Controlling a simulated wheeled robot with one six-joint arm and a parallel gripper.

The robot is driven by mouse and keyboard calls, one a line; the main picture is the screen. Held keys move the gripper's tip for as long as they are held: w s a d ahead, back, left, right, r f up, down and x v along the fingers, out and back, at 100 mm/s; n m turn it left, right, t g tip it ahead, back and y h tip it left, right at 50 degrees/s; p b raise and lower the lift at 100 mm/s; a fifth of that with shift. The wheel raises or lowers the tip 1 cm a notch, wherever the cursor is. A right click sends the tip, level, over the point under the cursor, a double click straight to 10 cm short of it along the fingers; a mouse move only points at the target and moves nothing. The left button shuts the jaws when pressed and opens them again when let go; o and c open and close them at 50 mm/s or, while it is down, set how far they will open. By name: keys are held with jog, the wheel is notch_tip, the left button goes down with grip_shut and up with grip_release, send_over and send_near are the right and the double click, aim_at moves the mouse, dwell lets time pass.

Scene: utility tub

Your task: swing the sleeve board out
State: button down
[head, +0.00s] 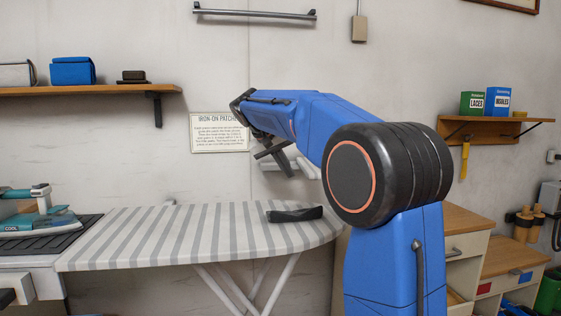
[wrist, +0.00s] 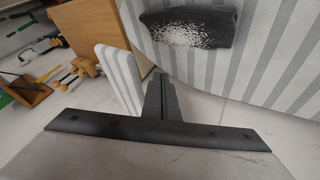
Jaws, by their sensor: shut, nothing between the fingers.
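The ironing board (head: 175,235) has a grey-and-white striped cover. A narrow striped board, which looks like the sleeve board (wrist: 118,75), stands on edge beside it in the wrist view. In the head view a pale piece behind my gripper (head: 305,167) may be the same board, but it is partly hidden. My gripper (head: 284,168) is shut and empty, above and behind the ironing board near the wall. In the wrist view its dark fingers (wrist: 158,78) lie just right of the narrow board, between it and the ironing board; I cannot tell whether they touch.
A dark pad (head: 295,214) with white speckles lies on the ironing board. An iron (head: 38,218) stands at the left. Wooden drawers (head: 465,220) stand at the right. Wall shelves (head: 90,90) hold small boxes. The wall is close behind my gripper.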

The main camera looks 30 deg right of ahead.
aim_at(314, 173)
jog(key=shift+s+d+r, duration=0.1)
jog(key=shift+s+d, duration=0.3)
jog(key=shift+d, duration=0.4)
jog(key=shift+s+d+r, duration=0.1)
jog(key=shift+s+d, duration=0.3)
jog(key=shift+d, duration=0.4)
jog(key=shift+s+d, duration=0.6)
jog(key=shift+d, duration=0.3)
jog(key=shift+s+d, duration=0.6)
jog(key=shift+d, duration=0.25)
